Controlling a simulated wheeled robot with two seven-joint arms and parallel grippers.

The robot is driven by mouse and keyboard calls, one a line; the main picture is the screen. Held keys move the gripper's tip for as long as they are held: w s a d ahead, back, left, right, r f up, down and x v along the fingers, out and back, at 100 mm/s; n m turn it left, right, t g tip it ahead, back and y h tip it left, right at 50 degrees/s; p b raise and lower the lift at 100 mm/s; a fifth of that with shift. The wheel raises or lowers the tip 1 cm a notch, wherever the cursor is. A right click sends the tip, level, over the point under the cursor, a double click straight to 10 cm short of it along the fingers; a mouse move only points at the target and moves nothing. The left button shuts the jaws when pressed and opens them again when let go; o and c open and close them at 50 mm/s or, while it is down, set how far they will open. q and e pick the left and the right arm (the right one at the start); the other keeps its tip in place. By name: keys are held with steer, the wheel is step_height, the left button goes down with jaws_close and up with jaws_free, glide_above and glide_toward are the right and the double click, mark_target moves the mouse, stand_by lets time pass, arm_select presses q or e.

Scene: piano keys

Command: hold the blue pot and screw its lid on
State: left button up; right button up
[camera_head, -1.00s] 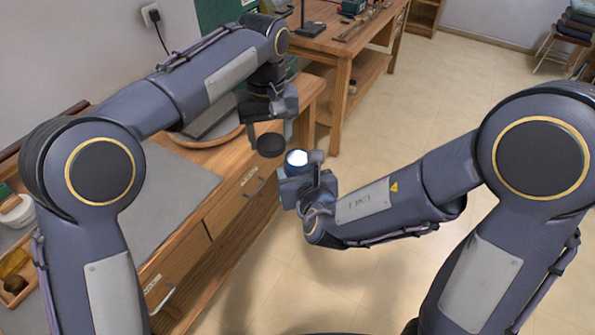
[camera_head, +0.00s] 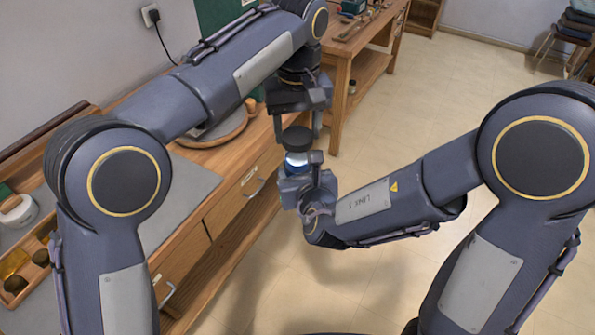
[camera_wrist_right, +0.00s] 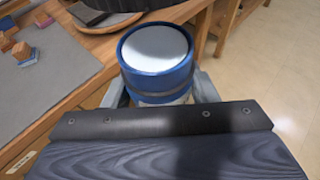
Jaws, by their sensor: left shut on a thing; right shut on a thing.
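The blue pot (camera_head: 296,168) is upright in my right gripper (camera_head: 306,178), with its pale round top facing up. In the right wrist view the blue pot (camera_wrist_right: 156,62) sits between the two fingers, and its top is uncovered in that picture. The dark round lid (camera_head: 297,138) is held by my left gripper (camera_head: 297,127), which comes down from above. In the head view the lid appears just above the pot's top and overlaps its far edge. I cannot tell the exact gap. The lid does not show in the right wrist view.
A wooden workbench (camera_head: 235,205) with drawers stands to the left, with a grey mat (camera_head: 185,190) and a round wooden board (camera_head: 225,138) on it. Another wooden table (camera_head: 345,55) stands behind. The floor (camera_head: 430,125) to the right is clear.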

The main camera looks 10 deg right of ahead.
mark_target(299, 157)
arm_select(q)
steer(key=shift+f, duration=1.25)
steer(key=shift+f, duration=0.85)
steer(key=shift+f, duration=0.6)
steer(key=m, duration=0.4)
steer(key=shift+m, duration=0.3)
steer(key=m, duration=0.5)
steer(key=shift+s+d+m, duration=0.1)
steer(key=shift+m, duration=0.3)
steer(key=o, duration=1)
steer(key=shift+c, duration=0.2)
